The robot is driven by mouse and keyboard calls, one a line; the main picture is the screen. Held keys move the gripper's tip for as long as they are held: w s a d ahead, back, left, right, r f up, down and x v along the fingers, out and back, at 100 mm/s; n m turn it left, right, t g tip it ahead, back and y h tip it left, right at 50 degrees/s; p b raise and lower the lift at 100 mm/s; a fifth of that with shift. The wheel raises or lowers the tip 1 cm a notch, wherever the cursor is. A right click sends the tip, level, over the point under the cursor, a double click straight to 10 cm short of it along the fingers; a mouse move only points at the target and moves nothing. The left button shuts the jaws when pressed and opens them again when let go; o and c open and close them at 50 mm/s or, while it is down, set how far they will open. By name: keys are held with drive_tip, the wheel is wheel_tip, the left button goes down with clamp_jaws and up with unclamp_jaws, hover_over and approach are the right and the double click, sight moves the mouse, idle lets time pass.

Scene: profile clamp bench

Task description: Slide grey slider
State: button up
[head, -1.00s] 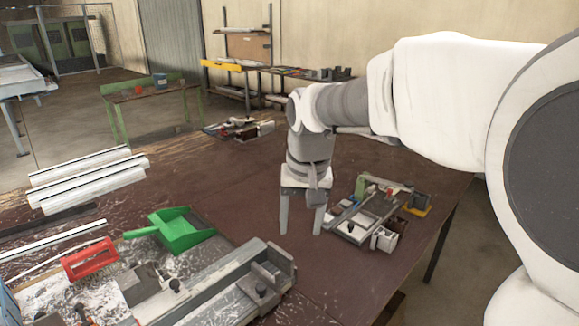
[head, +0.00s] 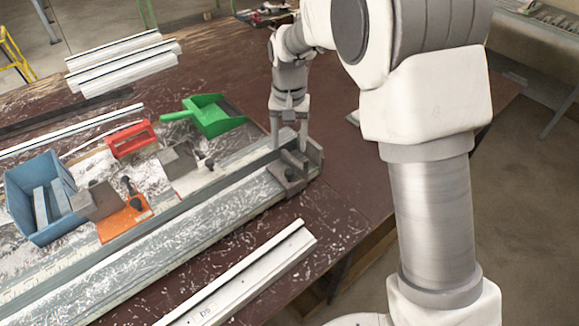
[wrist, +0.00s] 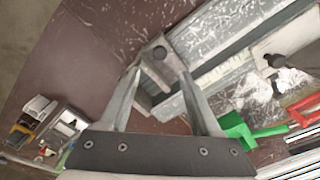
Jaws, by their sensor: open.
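A grey block (head: 286,172), which looks like the grey slider, sits at the right end of a long metal profile rail (head: 215,205) on the bench. In the wrist view the block (wrist: 158,68), with a round knob on top, shows between my fingertips. My gripper (head: 289,140) points down over this end of the rail. Its two fingers are apart and empty. In the wrist view my gripper (wrist: 159,78) frames the block; I cannot tell whether the fingers touch it. Part of the block's far side is hidden.
Along the rail are an orange plate with a knob (head: 122,220), another grey plate (head: 185,172), a blue bin (head: 30,185), a red handle piece (head: 130,139) and a green dustpan (head: 212,115). A loose profile (head: 250,275) lies in front.

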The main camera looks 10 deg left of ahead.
sight(289, 171)
wheel_tip(289, 171, down, 10)
drive_tip(key=shift+r, duration=0.1)
idle(0.4)
clamp_jaws()
idle(1.2)
